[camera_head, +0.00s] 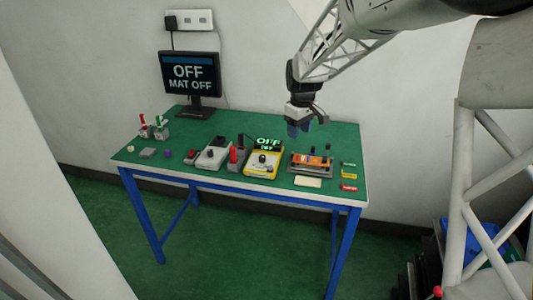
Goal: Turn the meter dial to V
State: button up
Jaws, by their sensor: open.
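A yellow meter (262,163) stands on the green table mat, right of the middle. Its raised display reads OFF in green. The black dial (262,157) sits on its face; the way its pointer faces is too small to tell. My gripper (297,131) hangs above the table, up and to the right of the meter, apart from it. It is open, and I see nothing in it. Its fingers are small and partly unclear in this view.
A grey device (213,154) and red and dark items stand left of the meter. An orange fixture (312,163) stands to its right, below my gripper. Small tags lie at the right edge. A monitor (190,78) reading OFF, MAT OFF stands at the back left. The front mat strip is mostly clear.

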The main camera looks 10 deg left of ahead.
aim_at(263, 156)
jog(key=w+a+f+n, duration=0.1)
jog(key=w+a+f, duration=0.2)
jog(key=a, duration=0.1)
jog(key=w+a+f+n, duration=0.1)
jog(key=w+a+f, duration=0.1)
jog(key=a+f, duration=0.2)
jog(key=w+a+f+n, duration=0.1)
jog(key=w+a+f, duration=0.2)
jog(key=a, duration=0.3)
jog(key=shift+w+a+f+n+g, duration=0.2)
jog(key=shift+w+f+n+g, duration=0.15)
jog(key=shift+f, duration=0.25)
jog(key=shift+f, duration=0.15)
jog(key=shift+f, duration=3.75)
jog(key=c, duration=0.9)
